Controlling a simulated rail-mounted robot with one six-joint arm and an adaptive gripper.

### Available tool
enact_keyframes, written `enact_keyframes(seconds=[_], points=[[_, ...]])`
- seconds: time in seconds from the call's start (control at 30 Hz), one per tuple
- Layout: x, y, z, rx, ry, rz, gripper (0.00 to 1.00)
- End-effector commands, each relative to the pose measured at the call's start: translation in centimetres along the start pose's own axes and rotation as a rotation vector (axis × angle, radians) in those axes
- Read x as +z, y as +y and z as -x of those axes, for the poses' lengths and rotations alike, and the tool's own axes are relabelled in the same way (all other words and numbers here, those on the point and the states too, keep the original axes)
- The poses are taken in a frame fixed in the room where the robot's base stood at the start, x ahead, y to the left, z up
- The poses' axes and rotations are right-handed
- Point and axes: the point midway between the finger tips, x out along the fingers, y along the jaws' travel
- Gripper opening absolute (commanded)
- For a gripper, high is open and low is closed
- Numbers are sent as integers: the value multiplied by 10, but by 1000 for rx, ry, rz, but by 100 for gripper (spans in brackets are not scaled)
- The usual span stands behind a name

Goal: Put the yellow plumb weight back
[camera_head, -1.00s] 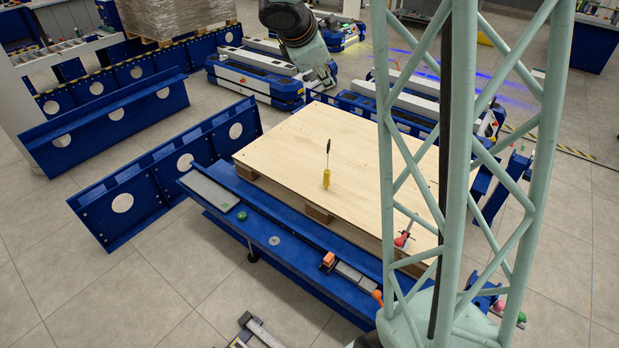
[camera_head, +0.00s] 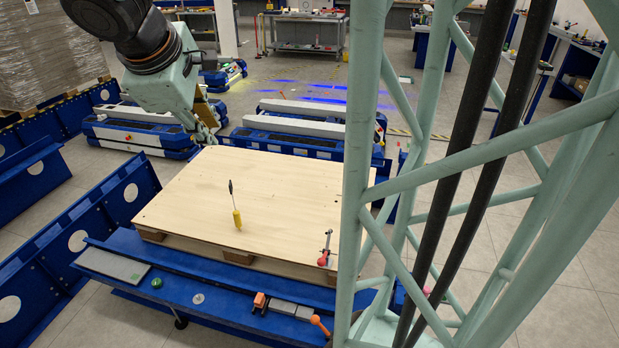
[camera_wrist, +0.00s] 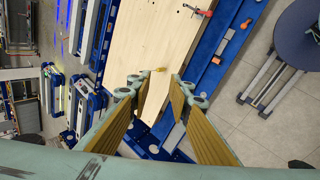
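The yellow plumb weight (camera_head: 237,218) shows above the middle of the light wooden board (camera_head: 290,180) in the head view. It is upright with a slight tilt, and a thin dark part rises from its top. I cannot tell whether its lower end touches the board. In the wrist view the weight (camera_wrist: 160,69) is small, just beyond the gap between my fingertips. My gripper (camera_wrist: 155,83) is open and empty, its tan-padded fingers spread wide. In the head view my gripper (camera_head: 207,128) is at the board's far left side, apart from the weight.
The board lies on a pallet on a blue lift cart (camera_head: 195,300). A red-handled clamp (camera_head: 325,252) is at its front right, and an orange block (camera_head: 260,302) is on the cart's front edge. Blue perforated rails (camera_head: 100,225) stand at left. More blue carts (camera_head: 310,145) are behind.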

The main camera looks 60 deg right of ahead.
Motion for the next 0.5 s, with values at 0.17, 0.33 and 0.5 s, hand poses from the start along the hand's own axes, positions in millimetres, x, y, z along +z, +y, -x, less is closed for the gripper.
enact_keyframes(seconds=[0.17,0.33,0.5], points=[[21,-23,40,-24,38,-117,19],[34,-54,63,-73,59,-209,19],[45,-87,84,-129,79,-294,19]])
